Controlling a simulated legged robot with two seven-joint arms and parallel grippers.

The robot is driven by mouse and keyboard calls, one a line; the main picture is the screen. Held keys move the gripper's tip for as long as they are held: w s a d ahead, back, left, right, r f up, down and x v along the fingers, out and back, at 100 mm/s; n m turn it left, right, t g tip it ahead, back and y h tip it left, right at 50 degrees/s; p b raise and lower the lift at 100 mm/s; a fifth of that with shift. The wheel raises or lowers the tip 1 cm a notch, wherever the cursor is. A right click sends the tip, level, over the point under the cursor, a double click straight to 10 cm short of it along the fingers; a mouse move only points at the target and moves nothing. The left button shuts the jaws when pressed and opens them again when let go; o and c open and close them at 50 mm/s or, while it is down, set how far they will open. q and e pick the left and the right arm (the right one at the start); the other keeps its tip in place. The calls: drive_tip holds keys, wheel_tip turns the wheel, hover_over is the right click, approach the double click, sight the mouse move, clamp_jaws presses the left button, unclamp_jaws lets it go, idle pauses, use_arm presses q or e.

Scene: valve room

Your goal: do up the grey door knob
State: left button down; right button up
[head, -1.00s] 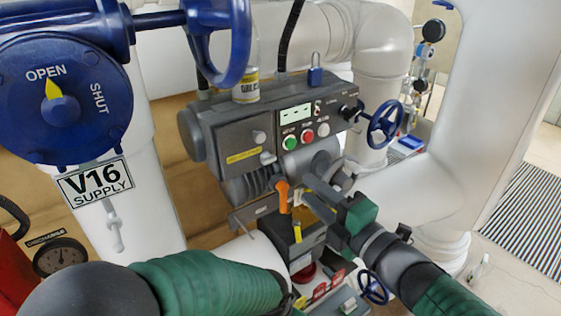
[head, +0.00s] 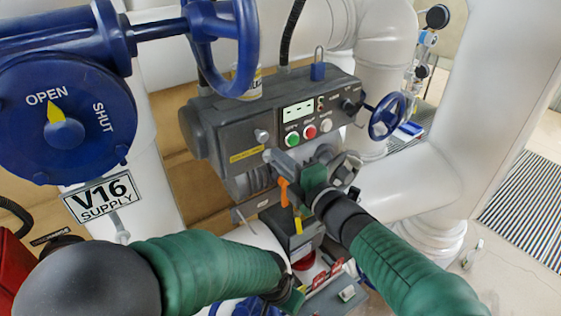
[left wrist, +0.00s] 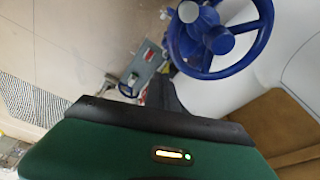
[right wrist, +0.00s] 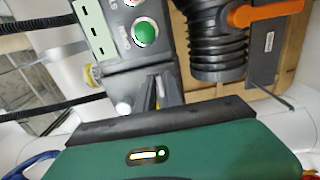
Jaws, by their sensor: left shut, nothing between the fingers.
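The grey door knob (head: 262,136) is a small light knob on the front of the dark grey control box, left of the green button. A pale round end, probably this knob, shows in the right wrist view (right wrist: 124,106). My right gripper (head: 272,156) has its grey fingers at the box front, just below the knob in the head view. I cannot tell whether they touch it or how far they are apart. My left gripper (head: 292,298) is low at the bottom centre, away from the knob. It is shut and empty, its fingertips mostly hidden.
The control box (head: 222,125) carries a display (head: 298,112), buttons and a blue padlock (head: 318,70). An orange lever (head: 283,193) hangs below it. A blue handwheel (head: 387,117) stands at its right. The big blue V16 valve (head: 65,110) and white pipes crowd the left and right.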

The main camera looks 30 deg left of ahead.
drive_tip(key=shift+s+a+f, duration=0.1)
drive_tip(key=shift+s+a, duration=0.25)
drive_tip(key=shift+s, duration=0.1)
clamp_jaws()
drive_tip(key=shift+d+f, duration=0.1)
drive_tip(key=shift+d, duration=0.1)
drive_tip(key=shift+m, duration=0.3)
drive_tip(key=m+p, duration=0.3)
drive_tip(key=m, duration=1.4)
drive_tip(key=shift+r, duration=0.2)
drive_tip(key=shift+r+m, duration=0.1)
drive_tip(key=shift+m, duration=0.2)
